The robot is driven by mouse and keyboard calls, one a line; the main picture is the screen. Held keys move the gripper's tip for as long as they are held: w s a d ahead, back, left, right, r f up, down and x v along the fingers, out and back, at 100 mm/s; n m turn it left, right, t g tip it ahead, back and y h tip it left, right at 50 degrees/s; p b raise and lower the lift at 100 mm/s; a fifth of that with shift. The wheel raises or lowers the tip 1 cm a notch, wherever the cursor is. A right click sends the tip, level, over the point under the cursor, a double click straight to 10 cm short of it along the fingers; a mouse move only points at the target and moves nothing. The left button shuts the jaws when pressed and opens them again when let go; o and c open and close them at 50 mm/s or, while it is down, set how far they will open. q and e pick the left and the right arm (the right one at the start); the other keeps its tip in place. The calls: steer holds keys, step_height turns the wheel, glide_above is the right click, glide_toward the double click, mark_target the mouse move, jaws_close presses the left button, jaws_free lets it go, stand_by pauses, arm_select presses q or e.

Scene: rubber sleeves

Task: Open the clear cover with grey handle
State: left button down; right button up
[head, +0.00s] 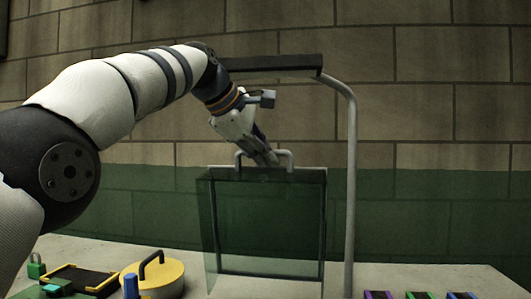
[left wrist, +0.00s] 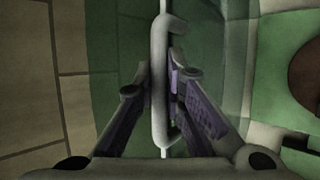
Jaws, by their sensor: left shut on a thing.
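The clear cover (head: 265,225) is a greenish see-through panel that stands upright in the middle of the head view. Its grey handle (head: 290,157) is a bar on the cover's top edge. My left gripper (head: 268,160) reaches down to the handle from above and is shut on it. In the left wrist view the handle (left wrist: 160,85) runs up and down between the two fingers of my left gripper (left wrist: 162,90). The fingers hide the middle of the bar in the head view. My right gripper is not in view.
A grey post (head: 350,190) with a dark crossbar (head: 270,63) rises beside and behind the cover. A yellow round lid (head: 160,275) and a black tray with a yellow rim (head: 82,278) sit at lower left. Small coloured blocks (head: 420,295) lie at lower right.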

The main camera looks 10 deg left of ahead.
arm_select(q)
steer(key=shift+f, duration=0.15)
steer(key=c, duration=1.7)
jaws_free()
steer(key=shift+o, duration=0.2)
steer(key=shift+s+a+r, duration=0.1)
steer(key=shift+r, duration=0.1)
steer(key=v, duration=1.1)
steer(key=shift+s, duration=0.25)
steer(key=shift+a+r, duration=0.1)
steer(key=shift+r, duration=0.05)
